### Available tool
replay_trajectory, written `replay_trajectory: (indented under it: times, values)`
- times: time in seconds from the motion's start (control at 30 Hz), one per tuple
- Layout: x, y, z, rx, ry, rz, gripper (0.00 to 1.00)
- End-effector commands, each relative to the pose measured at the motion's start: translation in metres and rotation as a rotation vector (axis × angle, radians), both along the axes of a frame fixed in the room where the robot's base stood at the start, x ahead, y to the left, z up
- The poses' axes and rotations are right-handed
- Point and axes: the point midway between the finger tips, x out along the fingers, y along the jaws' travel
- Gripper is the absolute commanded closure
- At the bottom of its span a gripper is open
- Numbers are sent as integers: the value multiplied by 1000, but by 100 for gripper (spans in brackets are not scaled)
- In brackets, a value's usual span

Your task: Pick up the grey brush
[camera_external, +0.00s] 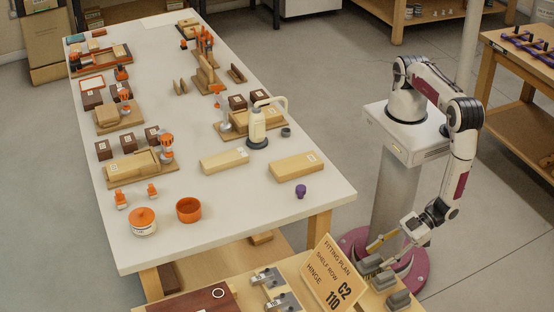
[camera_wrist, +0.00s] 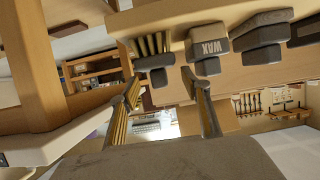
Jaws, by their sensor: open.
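In the wrist view, a dark grey block with tan bristles, which looks like the grey brush (camera_wrist: 155,62), sits at the shelf edge just beyond my fingertips. My gripper (camera_wrist: 161,84) is open, with one finger on each side of the brush's line and nothing between them. A grey block marked WAX (camera_wrist: 207,46) is close to the right of it. In the external view, my gripper (camera_external: 386,252) reaches low, beside a row of grey blocks on the front bench. Which of those is the brush I cannot tell; the nearest grey block (camera_external: 371,263) is close to the fingers.
More dark grey blocks (camera_wrist: 263,35) stand right of the WAX block. A sign (camera_external: 332,275) and grey hinges (camera_external: 273,287) share the front bench (camera_external: 240,285). The white table (camera_external: 240,205) holds brown boxes, orange tools and wooden blocks. A wooden post (camera_wrist: 38,65) stands at the wrist view's left.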

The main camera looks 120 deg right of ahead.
Motion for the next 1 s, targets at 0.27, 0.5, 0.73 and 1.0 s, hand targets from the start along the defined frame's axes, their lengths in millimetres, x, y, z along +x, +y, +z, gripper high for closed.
replay_trajectory:
  times: [0.27, 0.5, 0.73, 1.0]
  values:
    - [27, -2, -11, -1, 2, -2, 53]
    - [35, 0, -14, 0, 2, 1, 53]
    - [35, 0, -14, 0, 2, 1, 53]
    - [35, 0, -14, 0, 2, 1, 71]
